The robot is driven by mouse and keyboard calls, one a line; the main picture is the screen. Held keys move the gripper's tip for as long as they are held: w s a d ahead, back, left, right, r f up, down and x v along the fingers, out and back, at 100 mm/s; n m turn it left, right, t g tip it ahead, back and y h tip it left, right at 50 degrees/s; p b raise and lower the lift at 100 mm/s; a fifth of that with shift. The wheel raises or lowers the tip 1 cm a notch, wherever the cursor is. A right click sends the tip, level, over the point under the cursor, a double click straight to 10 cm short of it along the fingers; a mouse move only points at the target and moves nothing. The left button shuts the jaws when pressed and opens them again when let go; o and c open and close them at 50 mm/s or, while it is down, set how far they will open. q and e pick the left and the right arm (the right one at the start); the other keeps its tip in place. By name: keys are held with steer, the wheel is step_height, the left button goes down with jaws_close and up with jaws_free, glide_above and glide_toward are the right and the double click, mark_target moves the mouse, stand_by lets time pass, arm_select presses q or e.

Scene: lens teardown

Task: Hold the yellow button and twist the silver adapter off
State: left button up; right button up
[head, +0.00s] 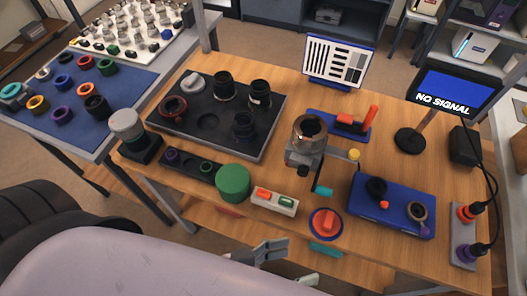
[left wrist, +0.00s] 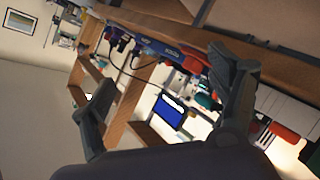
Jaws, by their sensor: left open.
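The silver adapter (head: 306,148) is on an upright holder in the middle of the wooden table, with a dark, copper-tinted round opening on top. The small yellow button (head: 354,155) sticks out to its right on a short arm. My left gripper (head: 283,264) is at the table's front edge, well below and in front of the adapter, apart from both. In the left wrist view its two fingers (left wrist: 163,66) are spread wide with nothing between them. The adapter and button cannot be made out clearly in that view. My right gripper does not show.
A blue tray (head: 365,222) lies right, a black lens tray (head: 178,137) left. A monitor (head: 455,92) stands back right.

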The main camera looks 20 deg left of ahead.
arm_select(q)
step_height(320, 180, up, 5)
steer(key=w+t, duration=0.1)
steer(key=w, duration=0.1)
steer(key=m+t+y, duration=0.1)
steer(key=m+t, duration=0.4)
glide_toward(321, 123)
steer(key=x, duration=0.7)
steer(key=shift+w+f, duration=0.3)
steer(key=shift+f, duration=0.1)
steer(key=shift+c, duration=0.3)
steer(key=c, duration=1.2)
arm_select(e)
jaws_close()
